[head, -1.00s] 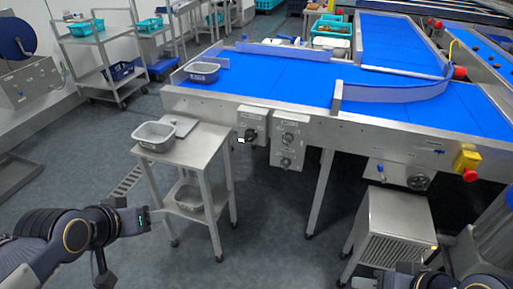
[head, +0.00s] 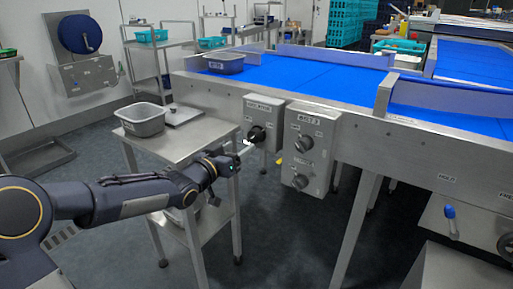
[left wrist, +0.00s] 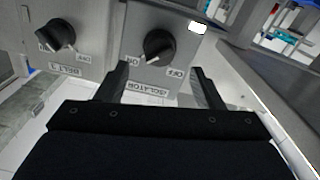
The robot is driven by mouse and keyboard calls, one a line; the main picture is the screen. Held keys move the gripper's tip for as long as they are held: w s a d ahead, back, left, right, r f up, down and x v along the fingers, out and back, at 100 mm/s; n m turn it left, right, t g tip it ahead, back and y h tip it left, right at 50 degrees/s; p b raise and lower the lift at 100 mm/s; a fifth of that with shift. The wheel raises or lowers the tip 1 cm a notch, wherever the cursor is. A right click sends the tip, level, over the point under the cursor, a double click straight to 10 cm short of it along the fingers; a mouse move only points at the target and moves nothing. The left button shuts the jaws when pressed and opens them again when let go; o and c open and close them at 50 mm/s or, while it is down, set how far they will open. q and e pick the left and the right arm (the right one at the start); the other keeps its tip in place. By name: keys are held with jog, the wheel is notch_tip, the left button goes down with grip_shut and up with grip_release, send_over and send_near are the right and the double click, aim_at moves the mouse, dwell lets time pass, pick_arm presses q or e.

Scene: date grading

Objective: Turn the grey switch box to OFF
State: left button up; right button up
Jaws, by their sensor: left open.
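The grey switch box (head: 264,112), labelled ISOLATOR, hangs on the front side of the conveyor. It fills the upper middle of the left wrist view (left wrist: 190,45), where its lettering is upside down. Its black knob (left wrist: 158,45) has ON and OFF marks beside it, and its pointer seems turned towards ON. My left gripper (head: 247,147) is close in front of the box. In the left wrist view its open fingers (left wrist: 160,72) are spread to either side of the knob's line, with nothing between them. Contact with the knob cannot be told. My right gripper is out of view.
A second grey box (head: 310,135) with two black knobs hangs just to the right. A steel side table (head: 195,140) with a grey tub (head: 142,116) stands left, close to my left forearm. The conveyor (head: 350,115) runs above the boxes.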

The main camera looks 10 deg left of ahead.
aim_at(251, 139)
pick_arm(q)
jog(key=b+x, duration=0.1)
jog(key=x, duration=0.5)
jog(key=shift+w+d+b, duration=0.1)
jog(key=shift+w+b, duration=0.15)
jog(key=shift+b, duration=0.05)
jog(key=c, duration=1)
